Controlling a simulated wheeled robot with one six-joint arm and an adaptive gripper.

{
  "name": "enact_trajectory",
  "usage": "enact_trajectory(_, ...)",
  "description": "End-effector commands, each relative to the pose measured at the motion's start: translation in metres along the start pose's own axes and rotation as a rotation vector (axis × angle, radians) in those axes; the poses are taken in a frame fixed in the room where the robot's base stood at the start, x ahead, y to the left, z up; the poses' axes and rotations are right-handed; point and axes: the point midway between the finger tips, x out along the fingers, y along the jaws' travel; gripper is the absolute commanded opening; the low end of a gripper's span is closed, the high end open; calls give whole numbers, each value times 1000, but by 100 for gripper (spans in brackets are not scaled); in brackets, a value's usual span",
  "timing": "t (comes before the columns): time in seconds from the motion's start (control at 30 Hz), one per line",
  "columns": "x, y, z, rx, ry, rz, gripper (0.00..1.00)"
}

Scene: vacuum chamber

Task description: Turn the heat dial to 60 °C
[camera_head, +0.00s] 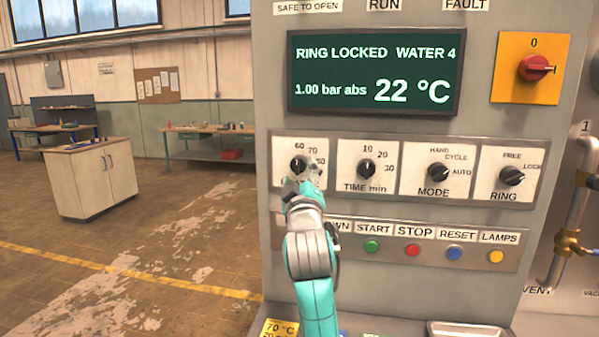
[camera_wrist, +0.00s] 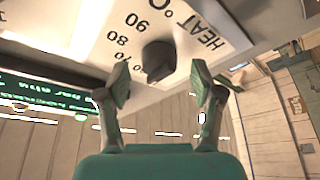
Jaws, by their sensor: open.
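The heat dial (camera_head: 298,163) is a black knob on a white plate at the left end of the control row. The marks 60, 70 and, partly covered, 80 show around it, and my gripper hides its lower part and its name. In the wrist view the knob (camera_wrist: 158,60) is just beyond my open fingertips (camera_wrist: 160,84), roughly centred between them. HEAT °C, 80 and 90 are readable there. My gripper (camera_head: 304,178) faces the dial in the head view. I cannot tell which mark the pointer is at, nor whether the fingers touch the knob.
The time dial (camera_head: 367,169) is close on the right, then the mode dial (camera_head: 438,172) and the ring dial (camera_head: 512,176). A row of coloured buttons (camera_head: 412,250) runs below. The display (camera_head: 376,75) reads RING LOCKED, WATER 4, 1.00 bar abs and 22 °C. Open floor lies left.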

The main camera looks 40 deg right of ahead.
Motion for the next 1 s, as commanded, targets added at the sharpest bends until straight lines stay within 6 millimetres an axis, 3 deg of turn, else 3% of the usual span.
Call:
enact_trajectory(0.3, -63, -1, 0, 0, 0, -2, 66)
enact_trajectory(0.5, -92, -1, 0, 0, 0, -2, 66)
enact_trajectory(0.7, -103, 0, 0, -1, -1, -1, 66)
enact_trajectory(1.0, -103, 0, 0, -1, -1, 0, 66)
